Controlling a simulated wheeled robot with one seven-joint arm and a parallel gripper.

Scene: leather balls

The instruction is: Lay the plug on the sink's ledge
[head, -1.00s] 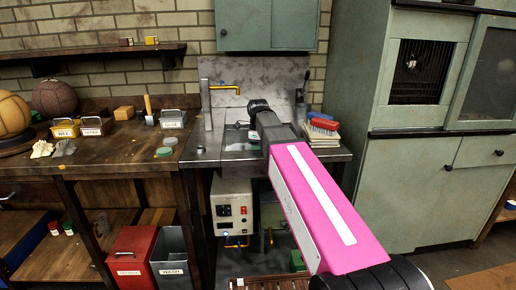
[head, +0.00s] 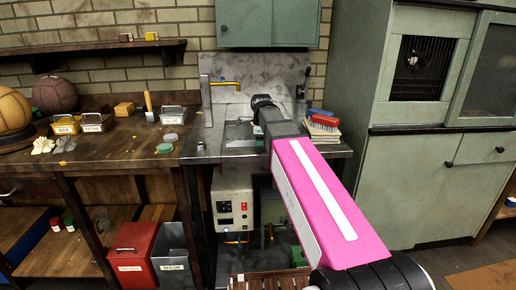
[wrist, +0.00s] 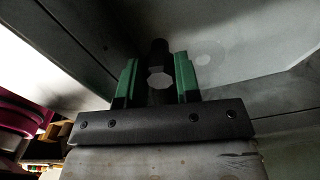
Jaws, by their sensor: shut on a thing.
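The plug (wrist: 159,78) is a dark piece with a pale faceted end face, seen in the wrist view between the two green fingers of my gripper (wrist: 157,72). My gripper is shut on it. In the head view my pink forearm and dark wrist reach over the steel sink (head: 198,152), and the fingers and plug are hidden there. In the wrist view, grey sink surfaces lie beyond the fingers, with a faint round mark (wrist: 207,54) right of the plug. The sink's flat ledge shows left of the basin in the head view.
A brass tap (head: 225,84) stands at the sink's back left. A red brush (head: 325,120) on a stack of pads and a dark cup (head: 301,107) stand at the right. The wooden bench (head: 110,165) at left holds balls and labelled tins. A green cabinet (head: 265,25) hangs above.

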